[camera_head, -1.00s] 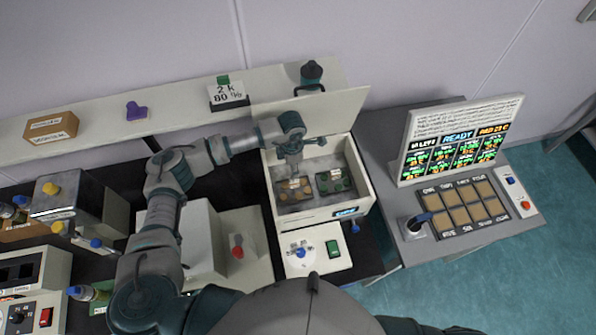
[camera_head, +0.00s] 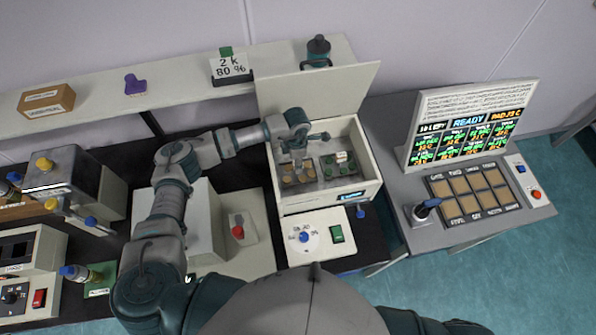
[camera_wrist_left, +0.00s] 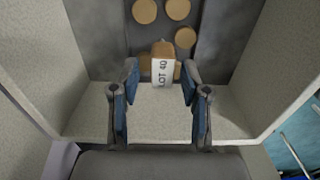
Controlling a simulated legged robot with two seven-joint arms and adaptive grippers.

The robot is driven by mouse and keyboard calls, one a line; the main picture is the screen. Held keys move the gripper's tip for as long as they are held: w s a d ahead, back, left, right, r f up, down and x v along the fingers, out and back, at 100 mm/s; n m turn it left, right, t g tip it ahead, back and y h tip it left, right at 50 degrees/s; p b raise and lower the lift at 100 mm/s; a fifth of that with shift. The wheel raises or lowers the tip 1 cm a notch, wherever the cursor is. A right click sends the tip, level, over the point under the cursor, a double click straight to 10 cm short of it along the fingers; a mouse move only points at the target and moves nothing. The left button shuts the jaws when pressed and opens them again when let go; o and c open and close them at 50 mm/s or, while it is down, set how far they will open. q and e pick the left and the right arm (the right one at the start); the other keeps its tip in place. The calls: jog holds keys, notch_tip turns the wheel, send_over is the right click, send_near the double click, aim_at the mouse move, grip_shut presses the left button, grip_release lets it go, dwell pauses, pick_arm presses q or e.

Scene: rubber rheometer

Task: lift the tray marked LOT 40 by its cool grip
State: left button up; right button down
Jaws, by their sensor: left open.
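The tray marked LOT 40 (camera_wrist_left: 154,30) is grey with round tan pieces. It lies in the left half of the open white chamber. In the wrist view its tan grip (camera_wrist_left: 162,49) and white LOT 40 label (camera_wrist_left: 162,73) show at the near end. My right gripper is not in view.
A second tray with green pieces (camera_head: 331,172) lies just right in the same chamber. The chamber's walls (camera_head: 368,160) surround both trays, and its raised lid (camera_head: 318,92) stands behind. A control box (camera_head: 317,236) is in front. A screen (camera_head: 466,137) stands at right.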

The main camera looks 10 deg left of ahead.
pick_arm(q)
jog(key=shift+c, duration=0.9)
jog(key=shift+d, duration=0.1)
grip_shut()
jog(key=shift+d+r, duration=0.1)
jog(key=shift+d, duration=0.1)
jog(key=shift+w+d+r+p, duration=0.1)
jog(key=shift+r+p, duration=0.25)
jog(key=shift+r, duration=0.15)
jog(key=shift+r+p, duration=0.45)
jog(key=shift+r, duration=0.35)
jog(key=shift+a+r, duration=0.2)
jog(key=shift+a, duration=0.05)
jog(key=shift+f, duration=0.1)
